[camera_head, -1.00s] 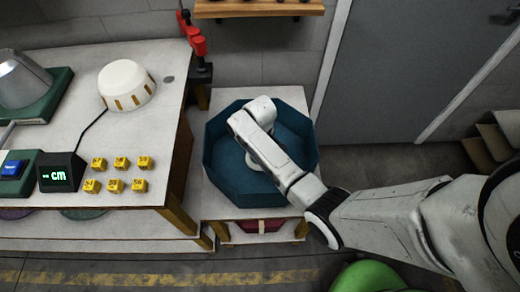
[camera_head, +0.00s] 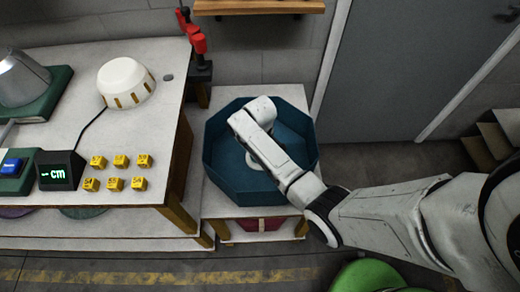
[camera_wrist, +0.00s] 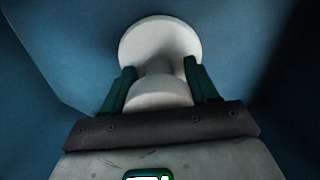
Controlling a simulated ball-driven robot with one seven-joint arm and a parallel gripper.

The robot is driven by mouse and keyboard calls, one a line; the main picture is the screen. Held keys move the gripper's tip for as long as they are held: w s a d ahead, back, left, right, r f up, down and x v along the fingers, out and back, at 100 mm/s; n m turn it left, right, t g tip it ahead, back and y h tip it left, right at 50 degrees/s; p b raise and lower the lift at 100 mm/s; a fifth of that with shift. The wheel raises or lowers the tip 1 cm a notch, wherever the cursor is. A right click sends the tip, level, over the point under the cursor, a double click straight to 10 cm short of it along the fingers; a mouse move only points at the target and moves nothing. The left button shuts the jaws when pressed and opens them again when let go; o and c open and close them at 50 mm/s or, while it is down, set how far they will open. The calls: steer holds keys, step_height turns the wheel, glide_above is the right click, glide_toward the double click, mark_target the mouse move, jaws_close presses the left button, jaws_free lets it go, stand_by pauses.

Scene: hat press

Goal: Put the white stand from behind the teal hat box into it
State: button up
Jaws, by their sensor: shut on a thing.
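The teal hat box (camera_head: 222,168) is an open octagonal box on a low table. My arm reaches down into it. The white stand (camera_wrist: 160,43) shows in the wrist view, with a round disc at one end and a narrower neck between my fingers. In the head view a bit of the stand (camera_head: 257,161) shows inside the box beside my arm. My gripper (camera_wrist: 160,75) is shut on the stand, a green finger on each side of it. Blue box walls surround it in the wrist view. I cannot tell whether the stand touches the box floor.
The low white table (camera_head: 217,204) carries the box. A workbench (camera_head: 140,75) at the left holds a white domed thing (camera_head: 126,82), several yellow blocks (camera_head: 117,171) and a display (camera_head: 58,172). Red clamps (camera_head: 198,42) stand behind. A grey door (camera_head: 420,70) is at the back right.

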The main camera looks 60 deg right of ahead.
steer(key=o, duration=1.1)
steer(key=shift+o, duration=0.2)
steer(key=shift+r, duration=0.15)
step_height(320, 180, up, 11)
steer(key=shift+f+p, duration=0.2)
steer(key=shift+p, duration=0.3)
steer(key=s+a+r+t, duration=0.3)
steer(key=s+a+r, duration=0.15)
steer(key=a, duration=0.25)
steer(key=s+a+r+t, duration=0.25)
steer(key=s+a, duration=0.25)
steer(key=a, duration=0.3)
steer(key=s+d+f+g, duration=0.1)
steer(key=s+f+g, duration=0.3)
steer(key=s, duration=0.6)
steer(key=shift+s+d+f+m, duration=0.3)
steer(key=shift+d+f+m, duration=0.1)
steer(key=shift+f, duration=0.3)
steer(key=shift+g, duration=0.25)
